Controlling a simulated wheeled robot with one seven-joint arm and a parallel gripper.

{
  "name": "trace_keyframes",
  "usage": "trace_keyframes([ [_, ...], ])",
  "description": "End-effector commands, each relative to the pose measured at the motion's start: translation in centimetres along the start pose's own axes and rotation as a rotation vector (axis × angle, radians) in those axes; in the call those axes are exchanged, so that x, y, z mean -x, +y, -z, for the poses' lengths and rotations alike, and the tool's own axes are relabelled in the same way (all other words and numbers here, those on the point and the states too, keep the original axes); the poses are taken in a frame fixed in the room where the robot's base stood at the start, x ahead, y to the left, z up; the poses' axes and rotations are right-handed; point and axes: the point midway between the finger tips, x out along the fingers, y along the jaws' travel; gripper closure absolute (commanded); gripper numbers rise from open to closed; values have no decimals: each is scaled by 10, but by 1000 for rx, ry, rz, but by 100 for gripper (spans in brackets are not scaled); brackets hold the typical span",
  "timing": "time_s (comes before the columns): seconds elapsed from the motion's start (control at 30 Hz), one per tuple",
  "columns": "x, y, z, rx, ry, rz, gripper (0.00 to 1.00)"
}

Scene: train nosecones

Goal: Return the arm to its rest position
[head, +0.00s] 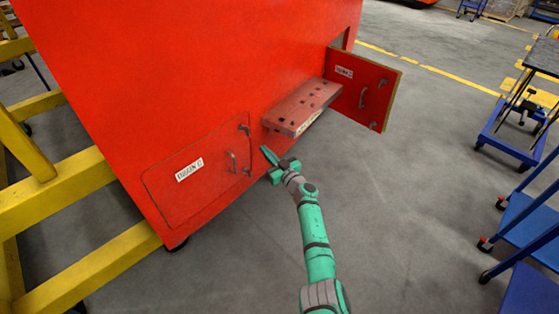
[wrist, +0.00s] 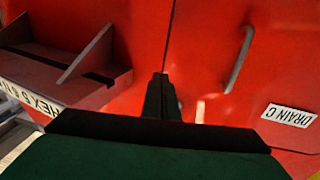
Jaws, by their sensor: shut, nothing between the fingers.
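My gripper (head: 265,151) is shut and empty. In the head view it is just right of the closed red door (head: 205,180) labelled "DRAIN C", close to the red nosecone (head: 190,60); I cannot tell whether it touches. My green arm reaches up to it from the bottom of the picture. In the wrist view the two dark fingers (wrist: 162,80) are together, pointing at the red panel (wrist: 145,40). The "DRAIN C" label (wrist: 289,115) and a door handle (wrist: 240,58) lie to their right.
A red ledge with holes (head: 302,105) juts out beyond my gripper, and also shows in the wrist view (wrist: 65,75). A red door (head: 365,90) stands open beside it. Yellow beams (head: 55,180) are at left, blue carts (head: 510,130) at right. The floor between is clear.

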Motion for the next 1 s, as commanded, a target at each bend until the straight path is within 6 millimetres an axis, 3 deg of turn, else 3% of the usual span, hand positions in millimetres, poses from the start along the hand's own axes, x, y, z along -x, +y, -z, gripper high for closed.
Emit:
trace_keyframes([
  [0.1,22,10,0,0,0,-8,100],
  [0.3,48,16,-1,-1,0,-9,100],
  [0.5,62,20,-1,-2,0,-9,100],
  [0.73,65,19,-1,-4,1,-8,100],
  [0.87,62,-1,-6,-21,24,-6,100],
  [1.0,61,-52,-15,-64,89,-12,100],
])
